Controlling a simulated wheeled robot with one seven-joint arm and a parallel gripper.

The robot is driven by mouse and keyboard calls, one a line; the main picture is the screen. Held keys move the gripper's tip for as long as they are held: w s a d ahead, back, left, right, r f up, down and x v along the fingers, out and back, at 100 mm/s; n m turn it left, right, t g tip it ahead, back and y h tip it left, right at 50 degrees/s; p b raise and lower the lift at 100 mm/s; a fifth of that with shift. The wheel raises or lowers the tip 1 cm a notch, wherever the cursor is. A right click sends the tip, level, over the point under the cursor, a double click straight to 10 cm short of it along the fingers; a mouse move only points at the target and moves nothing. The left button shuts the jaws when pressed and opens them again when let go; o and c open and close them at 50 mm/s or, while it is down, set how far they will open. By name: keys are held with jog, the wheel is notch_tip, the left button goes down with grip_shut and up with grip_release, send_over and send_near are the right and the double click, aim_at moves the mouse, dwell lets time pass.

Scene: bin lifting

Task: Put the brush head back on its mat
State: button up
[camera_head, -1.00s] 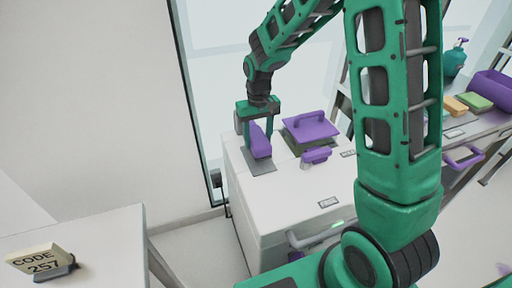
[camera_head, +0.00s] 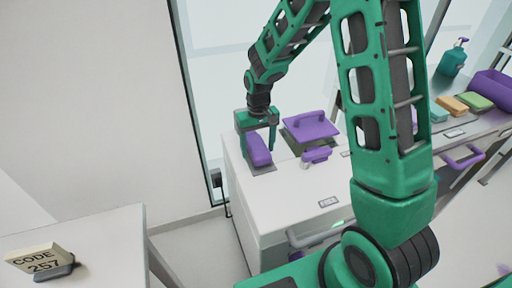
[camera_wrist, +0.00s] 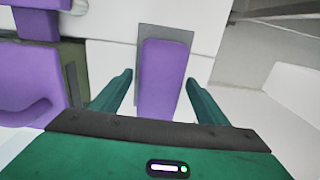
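The brush head, a long purple block (camera_head: 257,150), rests on a dark grey mat (camera_head: 263,172) at the left of the white cabinet top. In the wrist view the brush head (camera_wrist: 162,75) lies roughly lengthwise along the mat (camera_wrist: 165,32), with grey showing at its far end and left side. My gripper (camera_head: 259,140) is over it with the fingers apart. In the wrist view the open gripper (camera_wrist: 160,90) has one finger on each side of the brush head, with visible gaps. The brush head's near end is hidden behind my gripper body.
A counter at far right holds sponges (camera_head: 452,104) and a teal bottle (camera_head: 452,58).

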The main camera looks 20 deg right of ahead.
aim_at(258, 146)
notch_tip(258, 146, up, 12)
jog(key=s+d+r+m, duration=0.2)
jog(key=s+d+r, duration=0.1)
jog(key=s+d, duration=0.45)
jog(key=s+d+r+m, duration=0.1)
jog(key=s+d+r, duration=0.2)
jog(key=s+d, duration=0.4)
jog(key=s+d+m, duration=0.2)
jog(key=s+m, duration=0.1)
jog(key=s, duration=1.4)
jog(key=shift+s+d+f, duration=0.15)
jog(key=shift+s+d, duration=0.1)
jog(key=shift+s, duration=0.1)
